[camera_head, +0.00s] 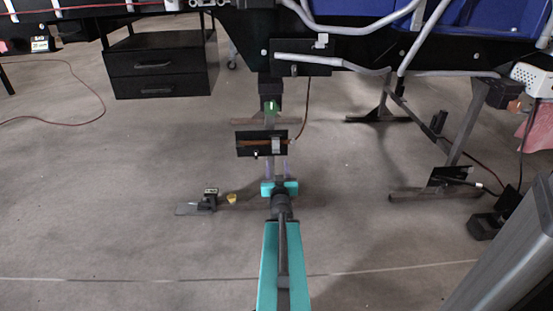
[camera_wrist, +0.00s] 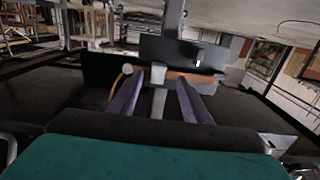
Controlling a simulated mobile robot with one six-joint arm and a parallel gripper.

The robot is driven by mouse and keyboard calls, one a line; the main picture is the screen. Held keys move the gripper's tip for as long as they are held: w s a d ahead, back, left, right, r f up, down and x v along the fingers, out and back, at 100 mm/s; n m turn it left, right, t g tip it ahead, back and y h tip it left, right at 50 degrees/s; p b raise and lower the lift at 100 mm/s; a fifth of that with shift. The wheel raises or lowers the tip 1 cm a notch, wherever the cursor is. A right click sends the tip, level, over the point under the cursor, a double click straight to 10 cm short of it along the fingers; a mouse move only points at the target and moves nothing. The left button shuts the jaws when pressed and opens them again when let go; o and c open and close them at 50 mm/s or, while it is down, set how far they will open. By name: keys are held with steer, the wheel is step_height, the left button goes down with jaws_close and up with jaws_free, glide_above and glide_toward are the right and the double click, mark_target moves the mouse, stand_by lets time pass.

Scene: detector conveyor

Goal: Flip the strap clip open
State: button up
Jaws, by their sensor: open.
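A black box or plate (camera_head: 246,150) with a brown-orange strap (camera_head: 256,143) across it is mounted on an upright post under the conveyor. A small light-grey clip (camera_head: 276,145) sits on the strap, right of the middle. In the wrist view the clip (camera_wrist: 158,73) is centred on the orange strap (camera_wrist: 195,77). I cannot tell from its look how far the clip is turned. My gripper (camera_head: 277,163) is open and empty, just in front of and below the box. In the wrist view its two purple fingers (camera_wrist: 159,84) stand on either side of the clip, apparently apart from it.
Metal support legs (camera_head: 430,194) and a white device (camera_head: 533,78) are at right. A small dark fixture (camera_head: 207,200) and a yellow piece (camera_head: 232,199) lie left of my gripper.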

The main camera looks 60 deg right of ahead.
mark_target(276, 153)
steer(key=shift+b+x, duration=1.3)
steer(key=shift+x, duration=2.75)
